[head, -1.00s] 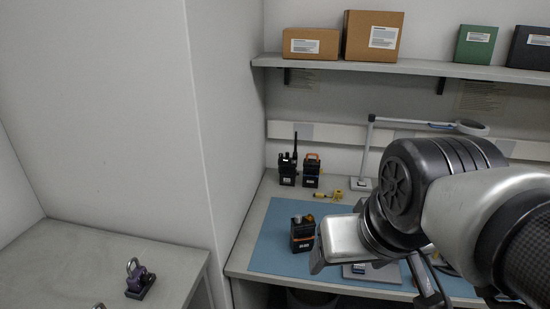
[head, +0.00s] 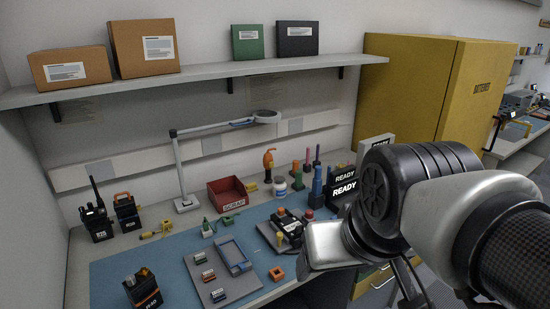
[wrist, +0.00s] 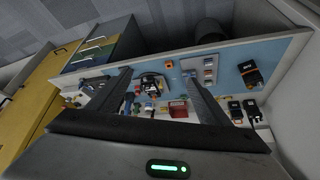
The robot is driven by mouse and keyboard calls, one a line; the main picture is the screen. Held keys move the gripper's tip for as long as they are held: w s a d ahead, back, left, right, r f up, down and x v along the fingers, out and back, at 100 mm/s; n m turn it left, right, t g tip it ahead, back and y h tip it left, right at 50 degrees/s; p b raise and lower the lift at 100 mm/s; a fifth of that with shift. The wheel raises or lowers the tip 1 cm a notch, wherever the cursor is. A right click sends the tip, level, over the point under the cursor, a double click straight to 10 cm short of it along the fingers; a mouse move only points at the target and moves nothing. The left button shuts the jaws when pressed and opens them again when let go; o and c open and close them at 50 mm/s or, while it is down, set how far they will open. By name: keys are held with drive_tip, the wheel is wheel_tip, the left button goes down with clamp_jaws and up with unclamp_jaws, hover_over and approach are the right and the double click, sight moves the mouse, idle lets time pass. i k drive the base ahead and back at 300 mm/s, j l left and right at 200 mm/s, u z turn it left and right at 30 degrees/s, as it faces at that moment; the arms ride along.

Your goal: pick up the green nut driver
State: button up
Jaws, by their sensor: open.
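In the head view, a small green upright tool (head: 298,182) stands in a cluster of coloured upright tools at the back right of the bench; it looks like the green nut driver, but is too small to be sure. My gripper (wrist: 158,70) is open and empty in the wrist view, above and apart from the bench, which appears upside down. In the head view my arm hides the gripper's fingers.
A blue mat (head: 110,275) covers much of the bench. On or around it are radios (head: 143,288), a grey tray (head: 197,263), a red scrap bin (head: 228,194), a lamp (head: 182,165) and READY boxes (head: 345,187). A shelf (head: 200,80) hangs above; a yellow cabinet (head: 430,90) stands right.

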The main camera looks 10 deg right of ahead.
sight(299, 173)
drive_tip(key=z, duration=0.2)
drive_tip(key=i+l+u, duration=0.15)
drive_tip(key=l, duration=0.3)
drive_tip(key=i+l+u, duration=0.2)
drive_tip(key=l, duration=0.2)
drive_tip(key=i+l+u, duration=0.15)
drive_tip(key=l, duration=0.3)
drive_tip(key=l+u, duration=0.15)
drive_tip(key=l, duration=0.35)
drive_tip(key=i+l+u, duration=0.15)
drive_tip(key=l, duration=0.2)
drive_tip(key=i+l+u, duration=0.2)
drive_tip(key=l, duration=0.15)
drive_tip(key=i+j, duration=0.15)
